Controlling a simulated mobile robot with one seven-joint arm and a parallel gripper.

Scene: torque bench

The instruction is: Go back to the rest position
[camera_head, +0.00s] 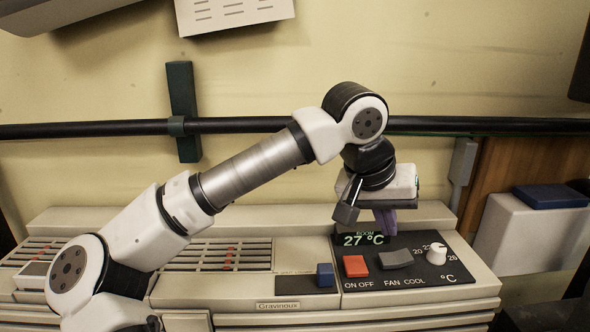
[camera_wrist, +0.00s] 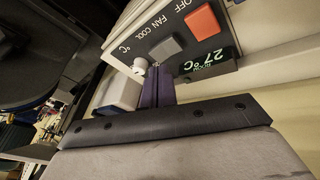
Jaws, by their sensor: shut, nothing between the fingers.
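My gripper (camera_head: 386,231) hangs pointing down over the back of the air-conditioner's control panel (camera_head: 407,282). Its purple fingers are closed together with nothing between them; they also show in the wrist view (camera_wrist: 158,90). The fingertips are close to the panel, right of the green 27 °C display (camera_head: 362,239); I cannot tell whether they touch it. In front of them are the red ON OFF button (camera_head: 356,266), the grey FAN COOL switch (camera_head: 396,259) and the white temperature knob (camera_head: 436,254).
The wall unit (camera_head: 255,219) has vent slats on the left and a small blue switch (camera_head: 325,275). A dark horizontal pipe (camera_head: 455,125) runs along the wall behind my arm, with a green upright block (camera_head: 183,110). A white box with a blue top (camera_head: 550,196) stands at the right.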

